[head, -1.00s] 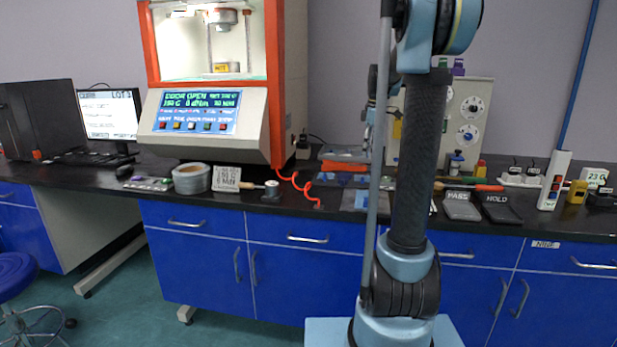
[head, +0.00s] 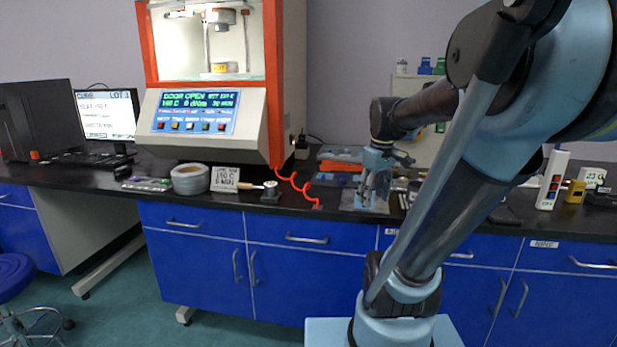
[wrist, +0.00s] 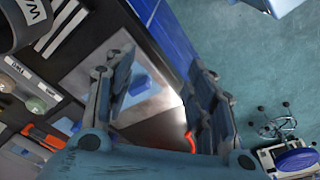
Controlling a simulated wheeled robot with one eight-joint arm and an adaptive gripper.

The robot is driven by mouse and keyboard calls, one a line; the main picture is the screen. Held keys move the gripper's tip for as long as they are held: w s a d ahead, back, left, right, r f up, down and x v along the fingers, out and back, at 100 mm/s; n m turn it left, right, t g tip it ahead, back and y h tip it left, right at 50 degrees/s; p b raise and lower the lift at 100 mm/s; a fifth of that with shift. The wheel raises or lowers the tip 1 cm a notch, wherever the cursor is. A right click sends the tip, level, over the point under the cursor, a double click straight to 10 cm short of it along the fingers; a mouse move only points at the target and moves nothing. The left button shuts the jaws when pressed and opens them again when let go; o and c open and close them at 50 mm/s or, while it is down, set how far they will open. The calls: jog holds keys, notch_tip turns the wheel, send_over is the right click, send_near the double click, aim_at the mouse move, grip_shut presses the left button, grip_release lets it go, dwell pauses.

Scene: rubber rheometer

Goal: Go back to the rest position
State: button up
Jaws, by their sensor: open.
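My gripper (head: 374,192) hangs low over the front part of the black bench, at the right of the rheometer, with its fingers pointing down. In the wrist view my gripper (wrist: 160,78) is open, its two fingers apart with nothing held between them. A grey plate (wrist: 98,72) with a small blue piece (wrist: 140,84) on it lies beyond the fingers. The plate also shows beneath the gripper in the head view (head: 350,200). My arm reaches across the right side of the head view and hides part of the bench.
The rheometer (head: 277,125) stands left of the gripper, its display reading DOOR OPEN. A red coiled cord (head: 296,184), a grey tub (head: 190,179) and a setting card (head: 225,179) lie on the bench (head: 95,176). A blue stool (head: 14,274) stands at left.

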jog(key=s+f+m, duration=0.6)
jog(key=s+f, duration=0.6)
jog(key=shift+s+a+t, duration=0.2)
jog(key=shift+s+t, duration=0.1)
jog(key=shift+t, duration=0.1)
